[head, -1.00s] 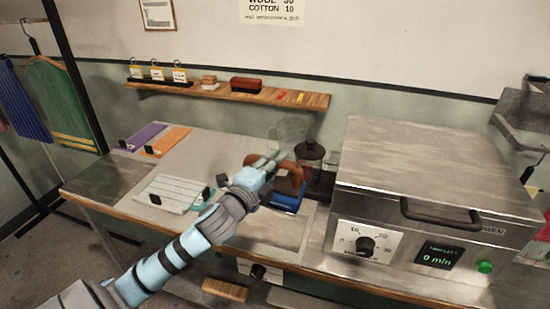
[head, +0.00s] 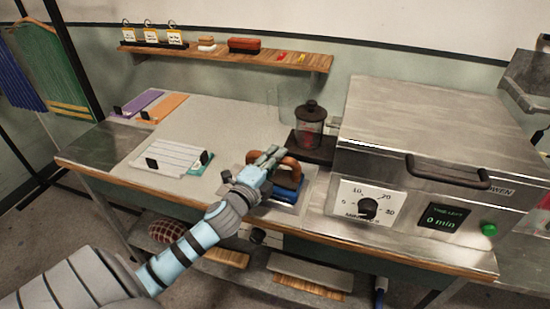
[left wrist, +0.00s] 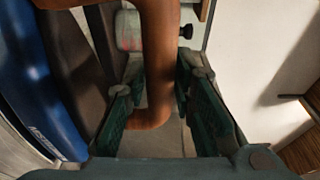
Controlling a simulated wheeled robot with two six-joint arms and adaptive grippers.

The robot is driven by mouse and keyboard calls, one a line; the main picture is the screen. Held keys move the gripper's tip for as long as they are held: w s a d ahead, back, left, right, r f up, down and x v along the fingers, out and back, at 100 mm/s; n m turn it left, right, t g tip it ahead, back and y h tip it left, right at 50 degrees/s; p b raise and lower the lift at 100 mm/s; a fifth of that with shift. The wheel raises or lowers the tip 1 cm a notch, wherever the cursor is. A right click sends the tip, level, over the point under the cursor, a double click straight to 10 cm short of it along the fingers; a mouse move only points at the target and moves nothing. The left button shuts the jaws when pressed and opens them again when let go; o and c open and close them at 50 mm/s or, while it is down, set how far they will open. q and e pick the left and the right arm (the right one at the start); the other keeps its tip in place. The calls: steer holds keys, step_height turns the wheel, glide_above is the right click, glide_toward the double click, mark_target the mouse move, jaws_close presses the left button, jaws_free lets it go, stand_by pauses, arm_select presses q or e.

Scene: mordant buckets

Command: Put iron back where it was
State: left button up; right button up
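The iron (head: 288,187) has a blue body and a brown wooden handle. It sits on a grey plate (head: 302,207) at the bench front, left of the oven. My left gripper (head: 270,155) is at the handle. In the left wrist view, the handle (left wrist: 156,65) passes between the two fingers (left wrist: 158,95), with a narrow gap showing on its right side. The fingers look apart and not clamped on it. The blue body (left wrist: 40,90) shows at the left edge. My right gripper is out of view.
A steel oven (head: 430,150) stands close on the right. A lidded glass jar (head: 310,122) is just behind the iron. A striped cloth (head: 172,157) lies on the bench to the left. A wall shelf (head: 215,55) runs along the back. The middle bench top is clear.

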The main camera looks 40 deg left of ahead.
arm_select(q)
steer(key=shift+o, duration=1)
steer(key=shift+s+d+r, duration=0.1)
steer(key=s+d+b, duration=0.1)
steer(key=s, duration=1.1)
steer(key=shift+d+r, duration=0.15)
steer(key=shift+d, duration=0.1)
